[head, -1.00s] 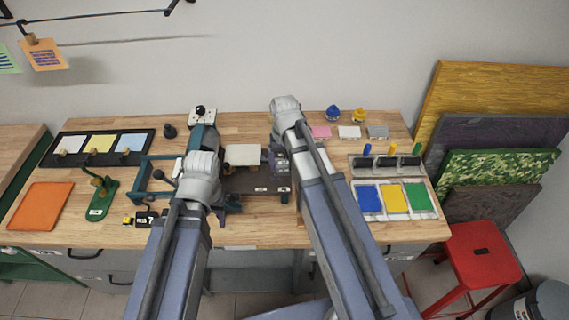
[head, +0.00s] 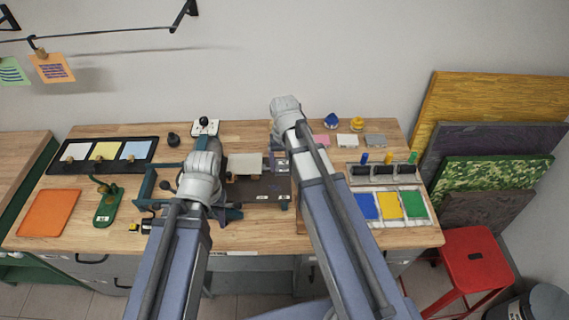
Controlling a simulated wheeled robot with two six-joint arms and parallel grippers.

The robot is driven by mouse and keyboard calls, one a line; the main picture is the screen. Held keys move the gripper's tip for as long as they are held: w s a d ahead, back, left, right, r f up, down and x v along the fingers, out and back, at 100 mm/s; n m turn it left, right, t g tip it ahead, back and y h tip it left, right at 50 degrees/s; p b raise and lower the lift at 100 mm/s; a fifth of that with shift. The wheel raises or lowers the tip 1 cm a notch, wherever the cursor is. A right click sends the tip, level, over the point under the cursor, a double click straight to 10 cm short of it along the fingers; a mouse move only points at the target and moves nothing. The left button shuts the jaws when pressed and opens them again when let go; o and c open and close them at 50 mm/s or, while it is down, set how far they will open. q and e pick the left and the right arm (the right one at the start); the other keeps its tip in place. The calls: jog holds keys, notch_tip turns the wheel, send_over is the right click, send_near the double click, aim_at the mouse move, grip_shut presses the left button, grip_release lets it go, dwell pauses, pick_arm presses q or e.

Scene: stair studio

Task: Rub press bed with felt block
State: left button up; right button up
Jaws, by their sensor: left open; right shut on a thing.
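The press (head: 147,183) has a teal frame and stands mid-table. Its dark flat press bed (head: 262,189) is partly covered by my arms. A pale plate (head: 244,163) sits at the bed's back part. My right gripper (head: 279,166) is at the bed's back right, beside the pale plate. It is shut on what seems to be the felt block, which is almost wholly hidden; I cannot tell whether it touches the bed. My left arm reaches over the press's left side. My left gripper is open, its fingers mostly hidden behind that arm.
Pink, white and grey blocks (head: 348,140) lie at the back right. Blue, yellow and green ink trays (head: 390,206) are at the right. An orange sheet (head: 49,212) and a green tool (head: 105,204) lie at the left. A red stool (head: 468,258) stands right of the table.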

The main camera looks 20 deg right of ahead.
jog(key=shift+f, duration=0.1)
dwell(0.4)
notch_tip(320, 180, down, 6)
jog(key=b, duration=0.6)
jog(key=shift+f+b, duration=0.25)
jog(key=shift+b, duration=0.15)
notch_tip(320, 180, up, 4)
jog(key=p, duration=0.4)
jog(key=shift+r, duration=0.2)
jog(key=shift+r+p, duration=0.65)
jog(key=shift+p, duration=0.2)
jog(key=shift+f, duration=0.2)
